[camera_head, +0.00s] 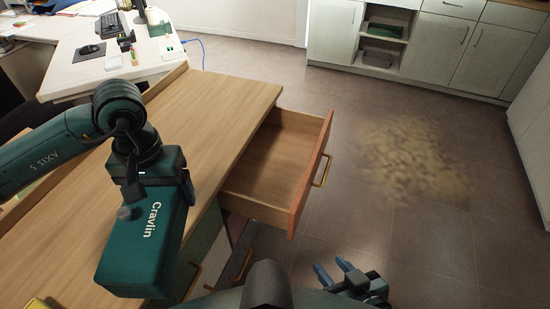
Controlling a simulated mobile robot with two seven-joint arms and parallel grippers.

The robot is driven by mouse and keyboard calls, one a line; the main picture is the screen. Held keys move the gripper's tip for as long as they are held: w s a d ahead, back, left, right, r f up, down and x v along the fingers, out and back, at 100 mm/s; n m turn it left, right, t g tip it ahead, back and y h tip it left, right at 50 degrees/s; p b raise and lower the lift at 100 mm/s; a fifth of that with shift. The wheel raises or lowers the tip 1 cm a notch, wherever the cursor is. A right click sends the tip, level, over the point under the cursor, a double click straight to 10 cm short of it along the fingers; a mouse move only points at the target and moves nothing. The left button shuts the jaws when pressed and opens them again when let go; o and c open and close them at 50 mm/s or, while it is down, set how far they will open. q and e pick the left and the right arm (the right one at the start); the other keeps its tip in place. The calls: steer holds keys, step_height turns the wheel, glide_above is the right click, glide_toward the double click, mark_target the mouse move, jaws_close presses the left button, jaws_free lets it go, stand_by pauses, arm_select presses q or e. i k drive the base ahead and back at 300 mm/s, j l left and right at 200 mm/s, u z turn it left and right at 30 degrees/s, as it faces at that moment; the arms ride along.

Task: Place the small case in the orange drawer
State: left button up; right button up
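A teal box lettered "Cravlin", which I take for the small case (150,238), hangs tilted from the end of my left arm, over the wooden top's front edge. My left gripper (157,188) appears shut on its upper end; its fingertips are mostly hidden. The orange drawer (313,175) is pulled out to the right of the case, with an orange front, a brass-coloured handle and an empty visible interior. The case is left of the drawer, not over it. My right gripper (332,268) is low, below the drawer front in the picture, with blue fingers apart and empty.
The wooden cabinet top (225,100) is largely clear. Another drawer (236,262) below is slightly out. A white desk (90,68) with a keyboard and mouse stands behind. Pale cabinets (420,45) line the back.

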mark_target(281, 167)
steer(key=i+l, duration=0.65)
steer(key=l, duration=0.3)
steer(key=z, duration=0.05)
